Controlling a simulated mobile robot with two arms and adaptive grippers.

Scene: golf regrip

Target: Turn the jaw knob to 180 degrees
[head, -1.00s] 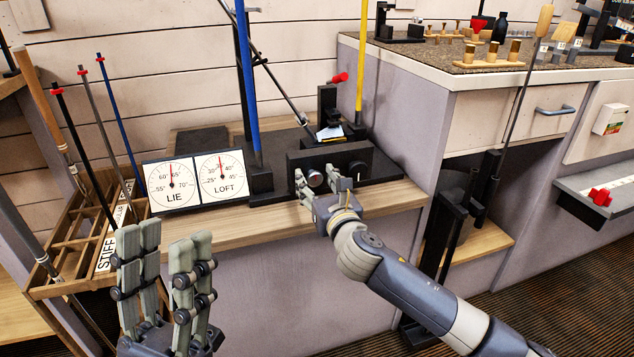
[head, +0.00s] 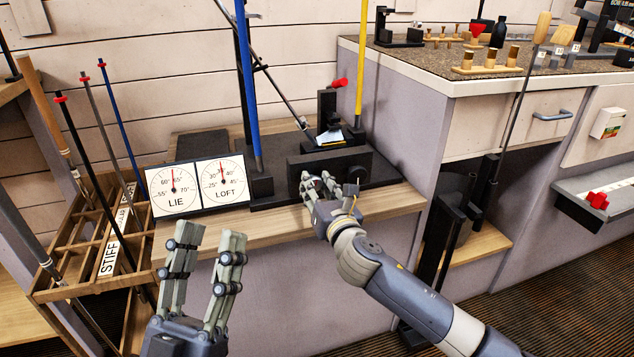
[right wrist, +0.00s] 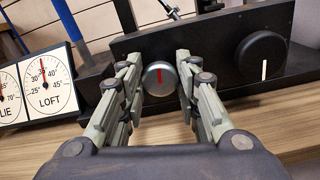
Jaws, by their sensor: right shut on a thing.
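A silver knob with a red line (right wrist: 160,78) sits on the front of the black machine (head: 297,176). In the right wrist view its red line points up. My right gripper (head: 318,179) has its fingers on both sides of this knob and is shut on it; the fingers also show in the right wrist view (right wrist: 159,72). A larger black knob with a white line (right wrist: 262,57) is to the right, its line pointing down. No label shows which is the jaw knob. My left gripper (head: 210,237) is open and empty in front of the bench.
Lie and loft dials (head: 198,187) stand left of the machine. A blue shaft (head: 249,85) and a yellow shaft (head: 361,60) rise by it. A wooden rack (head: 60,268) with several shafts is at the left. A counter (head: 440,67) is at the right.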

